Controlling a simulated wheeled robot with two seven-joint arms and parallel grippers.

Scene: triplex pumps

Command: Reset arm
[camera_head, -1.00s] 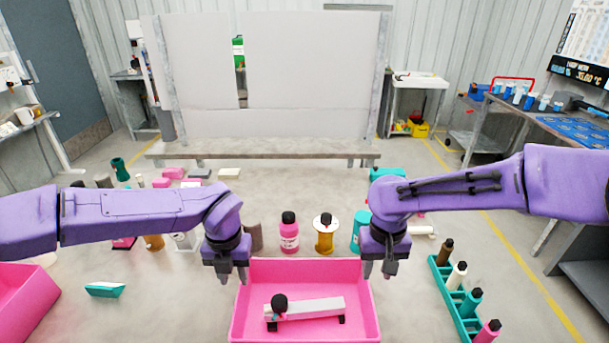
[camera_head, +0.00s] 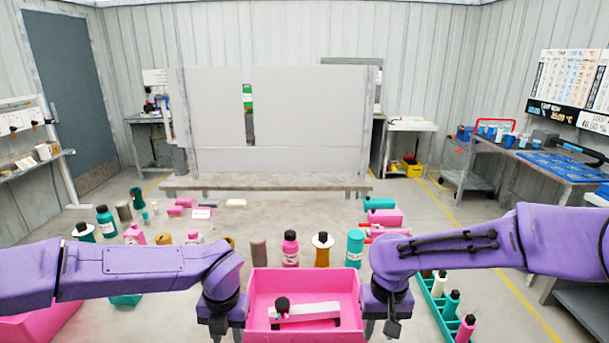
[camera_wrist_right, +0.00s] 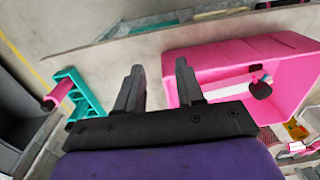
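My right gripper (camera_head: 382,327) hangs just right of the pink bin (camera_head: 258,300) in the head view. In the right wrist view its two fingers (camera_wrist_right: 158,90) stand apart with nothing between them, and the pink bin (camera_wrist_right: 212,62) is on the right. My left gripper (camera_head: 224,328) hangs at the bin's left side, low in the head view. Its fingers look apart and empty, partly near the picture's lower edge. A white bar-like part with a black round knob (camera_head: 310,312) lies in the bin.
Bottles stand behind the bin, including a pink one (camera_head: 290,250) and a teal one (camera_head: 355,248). A teal rack (camera_head: 440,310) with several bottles is on the right; it also shows in the right wrist view (camera_wrist_right: 80,92). Another pink bin (camera_head: 40,327) is at lower left.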

